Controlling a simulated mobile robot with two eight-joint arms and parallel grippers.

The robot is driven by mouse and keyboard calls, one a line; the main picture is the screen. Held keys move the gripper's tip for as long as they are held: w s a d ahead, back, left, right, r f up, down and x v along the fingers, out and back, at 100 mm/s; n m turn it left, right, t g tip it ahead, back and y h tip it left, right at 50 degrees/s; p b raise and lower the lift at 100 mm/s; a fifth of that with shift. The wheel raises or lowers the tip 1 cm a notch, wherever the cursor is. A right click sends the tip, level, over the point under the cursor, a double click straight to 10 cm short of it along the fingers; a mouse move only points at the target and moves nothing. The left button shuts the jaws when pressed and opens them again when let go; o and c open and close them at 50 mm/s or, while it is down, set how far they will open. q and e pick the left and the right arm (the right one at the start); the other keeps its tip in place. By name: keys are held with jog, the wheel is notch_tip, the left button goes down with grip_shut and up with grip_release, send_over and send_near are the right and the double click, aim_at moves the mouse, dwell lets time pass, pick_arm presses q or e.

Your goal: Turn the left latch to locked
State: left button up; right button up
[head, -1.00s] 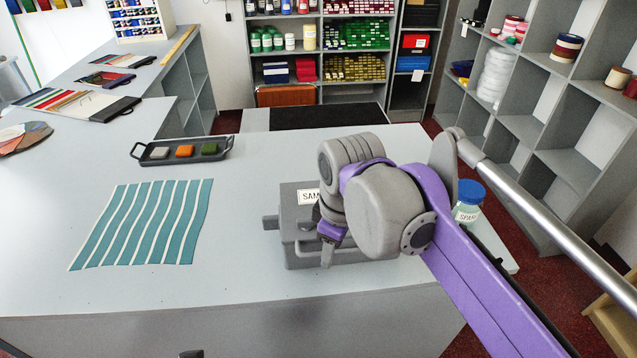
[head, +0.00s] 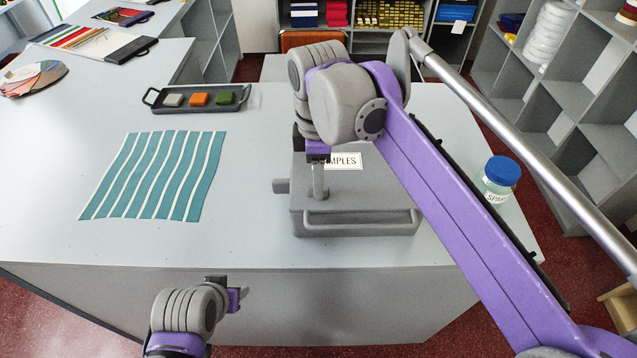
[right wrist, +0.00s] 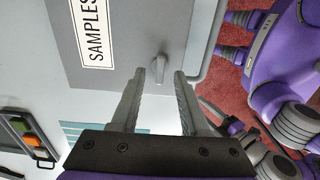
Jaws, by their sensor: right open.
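The grey sample case (head: 380,195) with a "SAMPLES" label stands on the counter, its front handle (head: 365,225) towards me. My right gripper (head: 318,190) points down over the left front part of its top. In the right wrist view the left latch (right wrist: 160,64), a small grey lever on the case top, shows beyond and between the open fingertips of my right gripper (right wrist: 160,78). I cannot tell whether the fingers touch it. In the head view that gripper hides most of the latch. My left gripper (head: 240,293) is low, in front of the counter; its fingers are unclear.
A striped teal swatch (head: 155,178) lies left of the case. Behind it is a dark tray (head: 225,105) with grey, orange and green blocks. A blue-lidded jar (head: 498,178) stands at the right edge. The counter between swatch and case is clear.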

jog(key=shift+f, duration=1.1)
grip_shut()
